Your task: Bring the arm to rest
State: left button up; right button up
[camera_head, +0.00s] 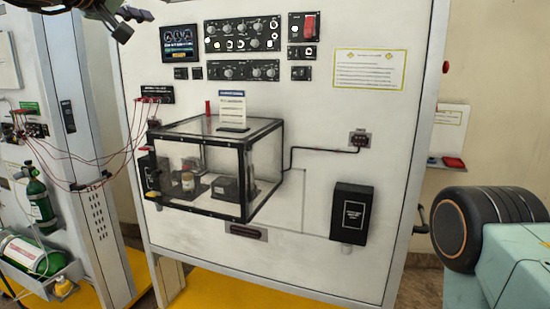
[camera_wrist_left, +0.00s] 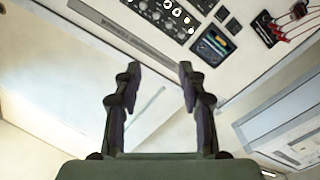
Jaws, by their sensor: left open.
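My left gripper (camera_head: 124,22) shows at the top left edge of the head view, in front of the upper left part of the white trainer panel (camera_head: 310,130). Most of my left arm is out of the picture there. In the left wrist view the two dark fingers of my left gripper (camera_wrist_left: 159,70) stand well apart with nothing between them. The panel's small screen (camera_wrist_left: 215,45) and dark control strips show beyond the fingertips. My right gripper is in neither view.
A clear box (camera_head: 215,165) with black edges juts from the panel. Red leads (camera_head: 95,160) run to a left-hand unit with green cylinders (camera_head: 40,203). A black box (camera_head: 351,212) hangs on the panel. A black wheel-like object (camera_head: 490,222) stands at the right.

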pick_arm(q)
jog(key=a+f+n+g+y+b, duration=0.1)
jog(key=a+f+n+g+y, duration=0.2)
jog(key=f, duration=1)
jog(key=a+f+n+g+y+b, duration=0.1)
jog(key=a+f+y, duration=0.25)
jog(key=f, duration=0.95)
jog(key=s+d+f+m+g+y+b, duration=0.15)
jog(key=s+f, duration=0.35)
jog(key=f, duration=1.1)
jog(key=s+d+f+m+g+b, duration=0.1)
jog(key=s+f+g+b, duration=0.2)
jog(key=f, duration=1.2)
jog(key=s+d+f+m+g+h+b, duration=0.1)
jog(key=s+d+f+m+b, duration=0.15)
jog(key=s+f, duration=0.75)
jog(key=s+d+f+m+g+h+b, duration=0.1)
jog(key=s+d+f+g+b, duration=0.15)
jog(key=s+f, duration=0.75)
jog(key=s+f+g+b, duration=0.2)
jog(key=s+f+b, duration=0.1)
jog(key=s+f, duration=0.5)
jog(key=s+d+f+m+g+b, duration=0.1)
jog(key=s+f+g+b, duration=0.2)
jog(key=s+f, duration=0.6)
jog(key=s, duration=0.4)
jog(key=shift+s+h, duration=0.3)
jog(key=shift+d, duration=0.1)
jog(key=shift+w, duration=0.15)
